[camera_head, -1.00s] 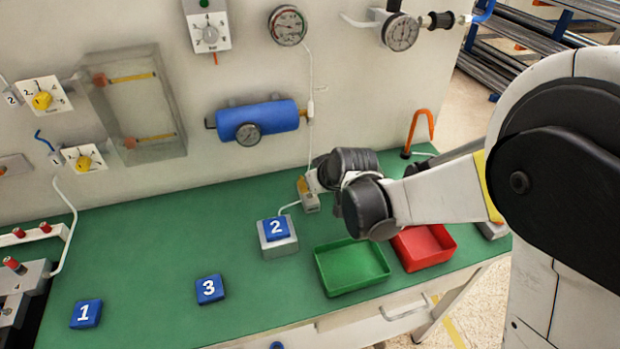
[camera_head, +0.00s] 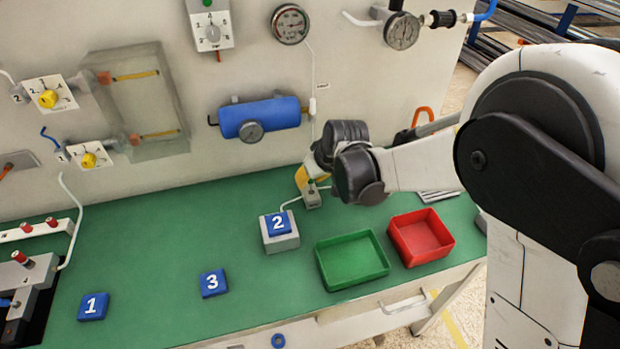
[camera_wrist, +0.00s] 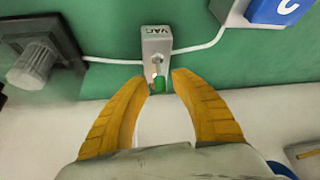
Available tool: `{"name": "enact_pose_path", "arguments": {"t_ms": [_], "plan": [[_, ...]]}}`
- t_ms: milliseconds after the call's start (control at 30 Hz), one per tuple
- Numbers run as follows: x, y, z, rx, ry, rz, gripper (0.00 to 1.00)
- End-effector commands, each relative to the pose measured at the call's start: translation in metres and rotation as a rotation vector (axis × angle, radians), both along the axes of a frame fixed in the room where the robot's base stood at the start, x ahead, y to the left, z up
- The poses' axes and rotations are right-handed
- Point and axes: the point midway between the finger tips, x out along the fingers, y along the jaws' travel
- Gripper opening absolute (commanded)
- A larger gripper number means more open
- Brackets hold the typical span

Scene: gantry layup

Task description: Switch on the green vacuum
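The vacuum switch is a small grey box marked VAC (camera_wrist: 156,45) on the green bench, with a metal lever that ends in a green tip (camera_wrist: 158,84). In the head view the box (camera_head: 312,200) stands behind the block numbered 2, and its lever is hidden by my gripper. My gripper (camera_wrist: 163,80) has its two yellow fingers apart, one on each side of the green tip. Whether either finger touches the tip I cannot tell. In the head view the gripper (camera_head: 304,178) is just above the box, against the panel side of the bench.
A grey block with blue tile 2 (camera_head: 280,240), a green tray (camera_head: 350,285) and a red tray (camera_head: 425,255) stand in front. Blue tiles 3 (camera_head: 213,283) and 1 (camera_head: 93,307) lie to the left. A blue tank (camera_head: 262,117) hangs on the panel.

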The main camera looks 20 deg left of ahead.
Motion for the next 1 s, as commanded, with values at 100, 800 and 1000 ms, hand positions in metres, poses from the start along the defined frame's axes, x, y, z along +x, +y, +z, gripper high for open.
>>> {"name": "enact_pose_path", "arguments": {"t_ms": [100,800,1000], "plan": [[0.000,0.000,0.000,0.001,-0.001,0.000,0.35],[-0.030,-0.033,0.078,0.001,-0.001,0.000,0.35],[-0.038,-0.042,0.100,0.001,0.000,-0.001,0.35]]}}
